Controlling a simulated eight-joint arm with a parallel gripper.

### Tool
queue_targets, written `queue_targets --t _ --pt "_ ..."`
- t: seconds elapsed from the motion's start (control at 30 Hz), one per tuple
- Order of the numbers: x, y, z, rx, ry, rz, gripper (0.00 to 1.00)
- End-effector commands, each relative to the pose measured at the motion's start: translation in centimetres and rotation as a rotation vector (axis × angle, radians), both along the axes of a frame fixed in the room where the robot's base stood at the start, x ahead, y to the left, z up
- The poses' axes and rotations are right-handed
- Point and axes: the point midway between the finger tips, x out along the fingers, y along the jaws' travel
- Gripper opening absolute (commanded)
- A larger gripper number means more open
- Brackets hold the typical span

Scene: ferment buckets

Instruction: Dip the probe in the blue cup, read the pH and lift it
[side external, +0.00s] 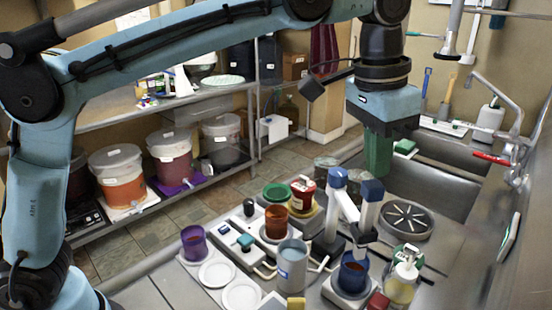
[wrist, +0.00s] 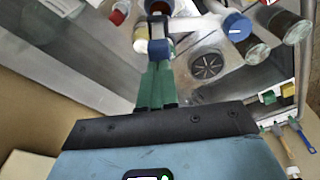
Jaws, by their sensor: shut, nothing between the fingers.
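The dark blue cup (side external: 354,272) stands on a white-topped base at the front, right of centre in the side view. A pale upright probe body (side external: 366,222) with a dark blue head (side external: 372,190) stands over it. I cannot tell whether its tip is inside the cup. My gripper (side external: 378,160) hangs above and behind that blue head, pointing down, with its green fingers together and empty. In the wrist view my green fingers (wrist: 156,85) point towards a blue head (wrist: 159,48). Contact between them cannot be told.
A second blue-headed stand (side external: 338,180) is just left. An orange cup (side external: 276,222), a grey-blue cup (side external: 291,265) and a purple cup (side external: 194,243) stand leftward. A round drain (side external: 406,220) lies behind.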

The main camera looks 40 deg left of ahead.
Motion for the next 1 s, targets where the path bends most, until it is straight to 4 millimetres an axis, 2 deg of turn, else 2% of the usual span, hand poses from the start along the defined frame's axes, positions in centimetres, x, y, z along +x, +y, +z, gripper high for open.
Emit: queue_targets --t 0.33,1.0 --pt "0.0 0.0 -0.2 0.0 0.0 0.0 0.0" --pt "0.0 0.0 -2.0 0.0 0.0 0.0 0.0"
